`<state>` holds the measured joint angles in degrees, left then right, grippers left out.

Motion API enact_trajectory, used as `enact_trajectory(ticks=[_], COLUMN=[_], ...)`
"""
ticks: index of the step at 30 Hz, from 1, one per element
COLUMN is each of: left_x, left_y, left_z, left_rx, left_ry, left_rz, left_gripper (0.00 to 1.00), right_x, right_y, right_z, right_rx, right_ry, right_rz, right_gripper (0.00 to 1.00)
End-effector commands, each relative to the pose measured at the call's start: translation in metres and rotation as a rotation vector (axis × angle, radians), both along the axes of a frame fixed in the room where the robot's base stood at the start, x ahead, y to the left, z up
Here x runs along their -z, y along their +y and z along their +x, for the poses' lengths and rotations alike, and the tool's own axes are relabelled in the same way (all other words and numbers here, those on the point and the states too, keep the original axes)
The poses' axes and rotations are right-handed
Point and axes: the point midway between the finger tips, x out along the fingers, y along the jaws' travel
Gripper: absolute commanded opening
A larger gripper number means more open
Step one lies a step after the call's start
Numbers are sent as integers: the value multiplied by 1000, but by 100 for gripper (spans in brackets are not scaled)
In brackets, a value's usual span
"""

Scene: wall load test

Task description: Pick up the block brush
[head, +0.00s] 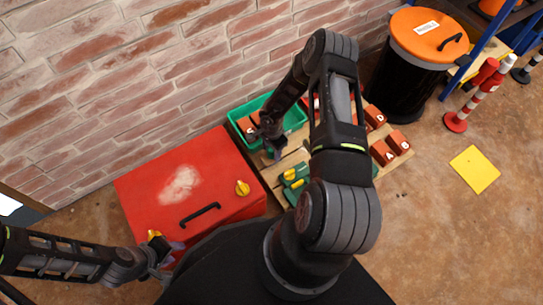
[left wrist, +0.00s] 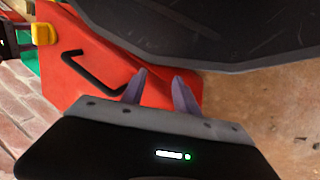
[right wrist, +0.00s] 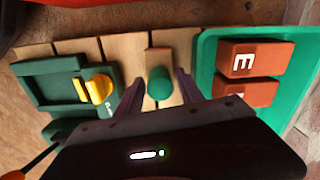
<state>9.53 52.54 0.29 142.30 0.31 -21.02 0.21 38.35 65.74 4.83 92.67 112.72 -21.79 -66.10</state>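A wooden block with a round green knob, which looks like the block brush (right wrist: 160,58), lies on the slatted pallet (right wrist: 120,48) in the right wrist view. My right gripper (right wrist: 160,78) is open above it. The green knob shows between the two fingers, with gaps on both sides. In the head view my right gripper (head: 271,145) is over the pallet beside the green crate (head: 297,118), and the brush is hard to make out there. My left gripper (head: 163,262) is open and empty near the front of the red chest (head: 150,205); its fingers also show in the left wrist view (left wrist: 159,76).
The green crate holds red-orange blocks (right wrist: 254,57) with letters. A green case with a yellow latch (right wrist: 97,88) lies on the brush's other side. The chest has a black handle (head: 200,214) and yellow knob (head: 242,188). A brick wall stands behind; an orange-lidded black bin (head: 405,85) stands right.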

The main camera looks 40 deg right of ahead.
Motion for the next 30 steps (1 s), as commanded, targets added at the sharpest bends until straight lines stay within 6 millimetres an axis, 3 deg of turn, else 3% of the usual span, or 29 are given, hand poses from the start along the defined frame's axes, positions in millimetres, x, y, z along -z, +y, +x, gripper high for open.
enact_trajectory(ticks=[15, 30], left_x=[0, -2], left_y=[0, 0], left_z=[0, 0], left_rx=[0, 0], left_ry=[0, 1], left_rz=[0, 0], left_gripper=[36, 36], right_x=[0, -4], right_y=[0, 0], right_z=[0, 0], right_rx=[0, 0], right_ry=[0, -1], right_rz=[0, 0], right_gripper=[1, 0])
